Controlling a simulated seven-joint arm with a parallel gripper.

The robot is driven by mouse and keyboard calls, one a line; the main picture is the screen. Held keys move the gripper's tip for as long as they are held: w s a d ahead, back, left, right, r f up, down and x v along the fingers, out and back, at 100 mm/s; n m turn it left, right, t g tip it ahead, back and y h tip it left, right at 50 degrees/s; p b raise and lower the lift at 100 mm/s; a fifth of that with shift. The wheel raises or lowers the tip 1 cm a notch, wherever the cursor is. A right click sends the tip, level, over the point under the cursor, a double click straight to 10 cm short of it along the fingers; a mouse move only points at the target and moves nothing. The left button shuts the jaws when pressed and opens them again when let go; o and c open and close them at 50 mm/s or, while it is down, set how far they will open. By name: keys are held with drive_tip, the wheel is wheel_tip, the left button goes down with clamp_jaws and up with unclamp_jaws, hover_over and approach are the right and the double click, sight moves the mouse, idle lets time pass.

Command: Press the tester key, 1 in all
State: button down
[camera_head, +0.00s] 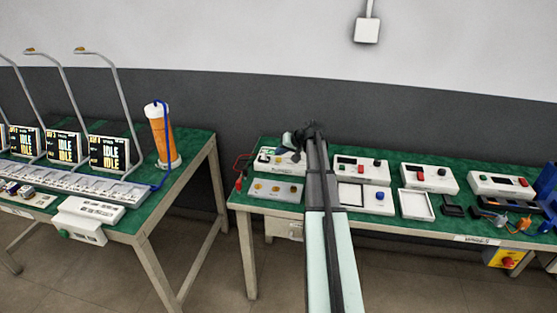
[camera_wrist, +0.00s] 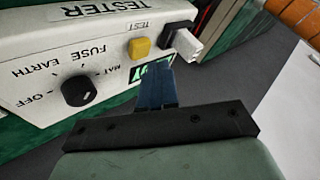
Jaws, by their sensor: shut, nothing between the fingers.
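The tester is a white box (camera_wrist: 60,45) lettered TESTER in the wrist view, with a black dial (camera_wrist: 78,91) marked OFF, MAT, EARTH and FUSE. Its yellow key (camera_wrist: 140,47) sits under the word TEST, near the box's right end. My gripper (camera_wrist: 158,70) is shut and empty; its fingertips show just below and right of the yellow key. I cannot tell whether they touch the box. In the head view the tester (camera_head: 266,157) is at the left back of the right bench, partly hidden by my gripper (camera_head: 296,137).
A white plug (camera_wrist: 186,44) sits beside the yellow key, close to the fingertips. Other white units (camera_head: 428,177) stand along the right bench (camera_head: 384,223). A left bench (camera_head: 205,145) holds an orange canister (camera_head: 161,136), with a gap between the benches.

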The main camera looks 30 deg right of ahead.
sight(281, 159)
drive_tip(key=shift+f, duration=0.2)
drive_tip(key=shift+f, duration=0.25)
drive_tip(key=shift+f, duration=0.45)
idle(1.1)
drive_tip(key=shift+r, duration=0.9)
drive_tip(key=shift+r, duration=2.5)
